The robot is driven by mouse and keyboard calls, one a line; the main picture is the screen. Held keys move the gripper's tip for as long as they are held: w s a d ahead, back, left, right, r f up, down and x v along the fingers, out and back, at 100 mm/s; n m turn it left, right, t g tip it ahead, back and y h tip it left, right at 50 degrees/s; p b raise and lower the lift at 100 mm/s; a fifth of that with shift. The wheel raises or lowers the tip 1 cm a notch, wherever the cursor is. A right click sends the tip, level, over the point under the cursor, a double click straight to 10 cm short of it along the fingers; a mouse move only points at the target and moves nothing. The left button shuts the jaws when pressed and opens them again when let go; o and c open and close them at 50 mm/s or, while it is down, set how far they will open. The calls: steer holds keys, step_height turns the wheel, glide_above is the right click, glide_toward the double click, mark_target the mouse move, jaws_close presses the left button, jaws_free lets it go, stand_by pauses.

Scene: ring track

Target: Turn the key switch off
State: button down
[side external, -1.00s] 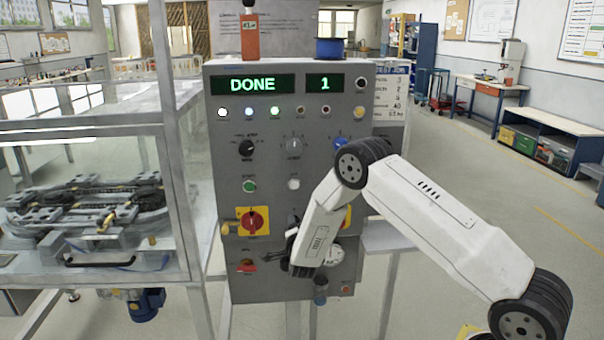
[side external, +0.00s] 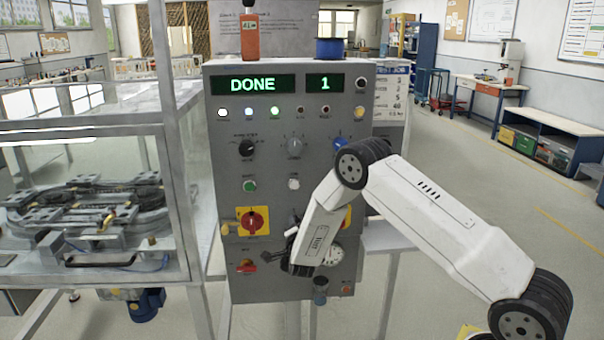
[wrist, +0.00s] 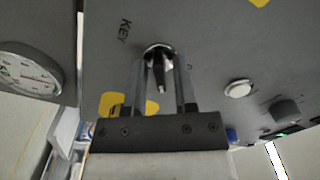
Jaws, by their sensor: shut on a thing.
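The key switch (wrist: 161,80) is on the grey control panel, under the printed word KEY in the wrist view. It is a dark key in a round metal collar. My gripper (wrist: 161,66) has one finger on each side of the key and is shut on it, close to the panel face. In the side external view my white arm hides the key switch and most of the gripper. The control panel (side external: 221,178) has a display reading DONE and 1. I cannot tell the key's marked position.
A red rotary switch on a yellow plate (side external: 252,221) is left of my arm. A white push button (wrist: 238,88) and a dark knob (wrist: 285,110) are near the gripper. A round gauge (wrist: 27,78) is at the left of the wrist view. A glass-sided enclosure (side external: 90,170) stands left.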

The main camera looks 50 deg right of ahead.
steer(key=n, duration=1.1)
stand_by(0.3)
steer(key=shift+n, duration=0.3)
steer(key=c, duration=0.7)
jaws_free()
steer(key=shift+s+a, duration=0.1)
steer(key=shift+s, duration=0.05)
steer(key=v, duration=0.7)
steer(key=shift+s+a, duration=0.2)
